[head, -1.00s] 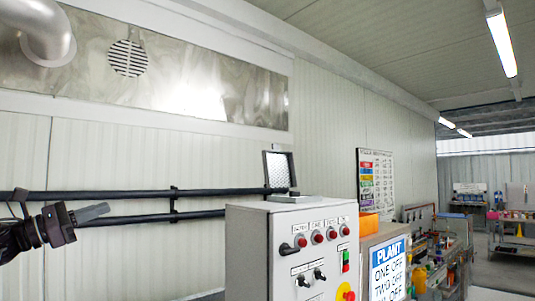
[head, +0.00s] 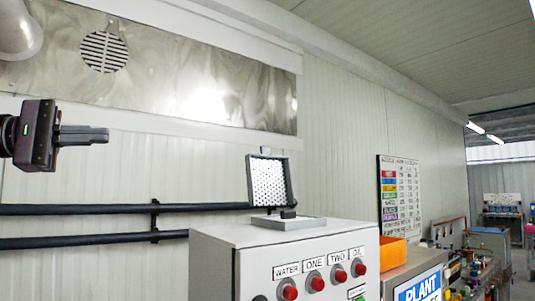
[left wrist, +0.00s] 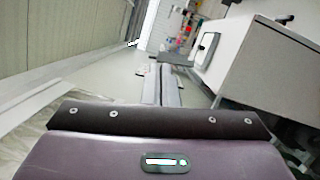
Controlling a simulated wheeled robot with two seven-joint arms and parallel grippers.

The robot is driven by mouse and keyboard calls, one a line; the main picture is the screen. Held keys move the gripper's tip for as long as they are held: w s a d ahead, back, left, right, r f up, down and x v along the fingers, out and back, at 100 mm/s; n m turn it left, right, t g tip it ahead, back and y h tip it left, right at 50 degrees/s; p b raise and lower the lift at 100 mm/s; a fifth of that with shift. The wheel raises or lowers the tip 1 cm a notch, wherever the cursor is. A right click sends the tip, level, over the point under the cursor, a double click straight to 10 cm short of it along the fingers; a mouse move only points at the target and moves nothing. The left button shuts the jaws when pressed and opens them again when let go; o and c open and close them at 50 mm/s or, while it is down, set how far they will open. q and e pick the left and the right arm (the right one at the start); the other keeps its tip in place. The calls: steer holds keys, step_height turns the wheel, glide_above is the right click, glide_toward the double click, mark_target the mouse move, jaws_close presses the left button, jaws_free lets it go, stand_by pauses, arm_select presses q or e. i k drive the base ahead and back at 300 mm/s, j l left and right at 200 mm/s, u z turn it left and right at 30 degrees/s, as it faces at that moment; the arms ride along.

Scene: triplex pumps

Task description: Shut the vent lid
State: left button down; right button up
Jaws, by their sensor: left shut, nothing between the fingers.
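The vent lid (head: 269,181) is a perforated pale plate in a dark frame. It stands open, nearly upright, at the back of a low grey vent frame (head: 288,223) on top of the control cabinet (head: 230,255). My left gripper (head: 100,135) is shut and empty, in the air left of the lid and a little higher, with a wide gap between them. Its fingers point right. In the left wrist view my closed fingers (left wrist: 162,88) show in the middle, and a grey cabinet (left wrist: 265,60) stands to their right. My right gripper is not in view.
Two dark pipes (head: 80,209) run along the wall behind the cabinet. Red buttons (head: 316,282) line the cabinet front. An orange bin (head: 392,252) stands to its right. The air between my left gripper and the lid is clear.

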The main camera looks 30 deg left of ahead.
mark_target(269, 178)
steer(key=i, duration=1.05)
